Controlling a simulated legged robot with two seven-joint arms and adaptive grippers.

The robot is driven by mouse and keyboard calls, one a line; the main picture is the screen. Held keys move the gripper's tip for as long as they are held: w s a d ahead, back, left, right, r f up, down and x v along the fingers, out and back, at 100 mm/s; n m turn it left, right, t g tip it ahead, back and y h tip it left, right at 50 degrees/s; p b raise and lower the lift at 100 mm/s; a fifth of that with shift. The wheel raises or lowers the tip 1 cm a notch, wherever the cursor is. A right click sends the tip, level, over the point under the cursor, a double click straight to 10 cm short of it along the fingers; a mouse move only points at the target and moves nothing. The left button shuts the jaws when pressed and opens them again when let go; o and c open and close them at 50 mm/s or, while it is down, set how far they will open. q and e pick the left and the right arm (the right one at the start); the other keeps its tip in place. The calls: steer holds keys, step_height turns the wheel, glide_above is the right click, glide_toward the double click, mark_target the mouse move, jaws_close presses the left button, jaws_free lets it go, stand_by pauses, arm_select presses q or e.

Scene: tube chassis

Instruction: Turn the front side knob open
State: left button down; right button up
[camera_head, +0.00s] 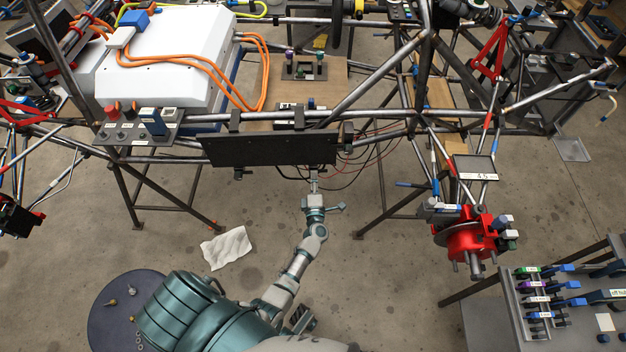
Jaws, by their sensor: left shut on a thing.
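A black panel (268,150) hangs from the near tube rail of the chassis. My left gripper (314,178) reaches up from below to the panel's lower edge, right of its middle. It is shut on a small part there, which looks like the front side knob. The knob is mostly hidden by the fingers, and its turn angle is too small to tell. Another small dark knob (239,174) sticks out under the panel's left part. My right gripper is not in view.
Thin red and black wires (370,158) hang just right of the gripper. Slanting stand legs (384,218) stand to the right. A red brake hub (470,240) sits further right.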

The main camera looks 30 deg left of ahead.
arm_select(q)
steer(key=shift+d+f, duration=0.25)
steer(key=shift+f, duration=0.05)
steer(key=c, duration=0.9)
jaws_free()
steer(key=shift+c, duration=0.2)
steer(key=shift+o, duration=0.6)
steer(key=shift+r, duration=0.1)
steer(key=v, duration=1.2)
